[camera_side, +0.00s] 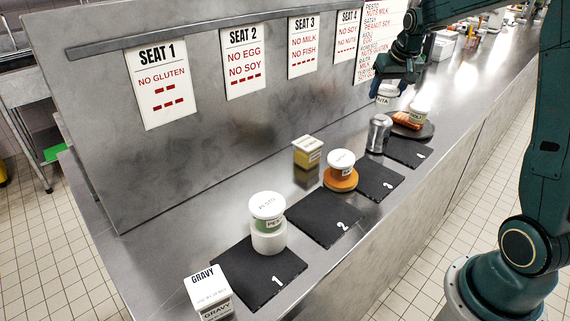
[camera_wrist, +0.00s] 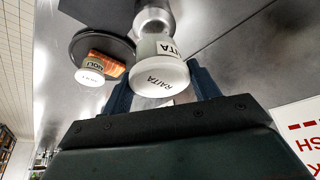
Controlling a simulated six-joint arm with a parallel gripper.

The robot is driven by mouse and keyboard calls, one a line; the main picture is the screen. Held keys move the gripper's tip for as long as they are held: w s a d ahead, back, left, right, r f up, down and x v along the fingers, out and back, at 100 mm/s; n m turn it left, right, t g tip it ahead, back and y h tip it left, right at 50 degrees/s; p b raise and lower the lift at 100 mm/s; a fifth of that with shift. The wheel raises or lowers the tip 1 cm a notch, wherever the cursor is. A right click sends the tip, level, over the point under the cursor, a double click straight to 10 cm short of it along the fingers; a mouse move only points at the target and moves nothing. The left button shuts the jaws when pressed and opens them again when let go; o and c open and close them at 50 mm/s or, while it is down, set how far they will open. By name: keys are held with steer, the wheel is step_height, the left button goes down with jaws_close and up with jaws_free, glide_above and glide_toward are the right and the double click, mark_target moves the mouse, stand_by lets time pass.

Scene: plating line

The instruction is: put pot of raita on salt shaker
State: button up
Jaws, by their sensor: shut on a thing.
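The pot of raita (camera_wrist: 163,82) is white with a lid, with RAITA printed on it. My gripper (camera_side: 386,88) is shut on it, one finger on each side in the wrist view. In the side view the pot (camera_side: 386,97) hangs in the air above and slightly behind the salt shaker. The salt shaker (camera_side: 379,135), a silver metal cylinder, stands upright between slate 3 and the slate to its right. In the wrist view the shaker (camera_wrist: 153,20) shows beyond the pot, partly hidden by it. The pot looks apart from the shaker in the side view.
A dark round plate (camera_side: 426,134) with orange food and an aioli pot (camera_side: 419,112) stands right of the shaker. An orange-based pot (camera_side: 341,163), a yellow box (camera_side: 307,152), a pesto pot (camera_side: 268,207) and a gravy box (camera_side: 208,290) stand leftward. Slate 2 (camera_side: 317,222) is bare.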

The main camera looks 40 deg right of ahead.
mark_target(386, 100)
steer(key=shift+f, duration=1.55)
steer(key=shift+f, duration=0.15)
steer(key=o, duration=1)
steer(key=v, duration=1.2)
steer(key=shift+s, duration=0.1)
